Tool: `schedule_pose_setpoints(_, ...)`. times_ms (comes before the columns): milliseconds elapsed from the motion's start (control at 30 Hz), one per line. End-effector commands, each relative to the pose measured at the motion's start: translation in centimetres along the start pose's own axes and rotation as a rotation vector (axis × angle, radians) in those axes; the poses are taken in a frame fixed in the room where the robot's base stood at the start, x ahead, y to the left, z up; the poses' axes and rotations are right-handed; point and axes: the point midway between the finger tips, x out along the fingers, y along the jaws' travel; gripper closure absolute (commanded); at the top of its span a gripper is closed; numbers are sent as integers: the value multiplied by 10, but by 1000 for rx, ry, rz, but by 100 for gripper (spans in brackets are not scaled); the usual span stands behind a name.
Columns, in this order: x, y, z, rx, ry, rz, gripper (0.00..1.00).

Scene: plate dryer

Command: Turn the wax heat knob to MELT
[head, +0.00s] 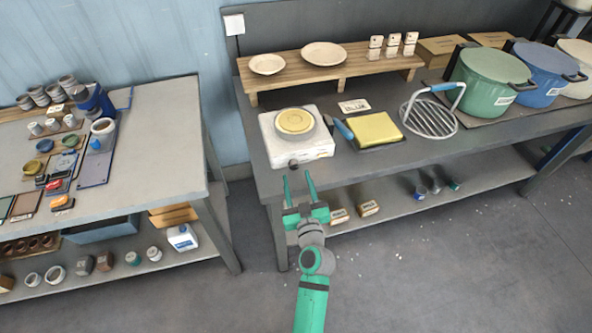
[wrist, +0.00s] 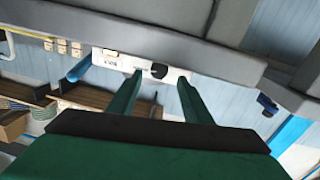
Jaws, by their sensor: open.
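The wax heater is a white box (head: 310,150) near the left front edge of the dark bench, with a round pan of yellow wax (head: 295,121) on top. Its dark heat knob (head: 293,163) is on the front face, towards the left. In the wrist view the knob (wrist: 158,70) shows on the white front panel (wrist: 120,57), between the fingertips in the picture. Small labels are beside it, too small to read; the knob's setting cannot be told. My green gripper (head: 299,180) is open and empty, in front of the heater and apart from the knob.
A blue-handled tool (head: 343,130), a yellow block (head: 375,129) and a wire rack (head: 430,117) are right of the heater. A lower shelf (head: 400,205) runs beneath the bench. A second bench (head: 150,120) is at left. The floor in front is clear.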

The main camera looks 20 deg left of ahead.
Motion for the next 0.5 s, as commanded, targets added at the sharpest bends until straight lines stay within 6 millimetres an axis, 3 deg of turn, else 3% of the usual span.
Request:
schedule_pose_setpoints(200, 32, 1, 0, -1, 0, 2, 55)
schedule_pose_setpoints(500, 46, 2, 0, 1, -1, 3, 55)
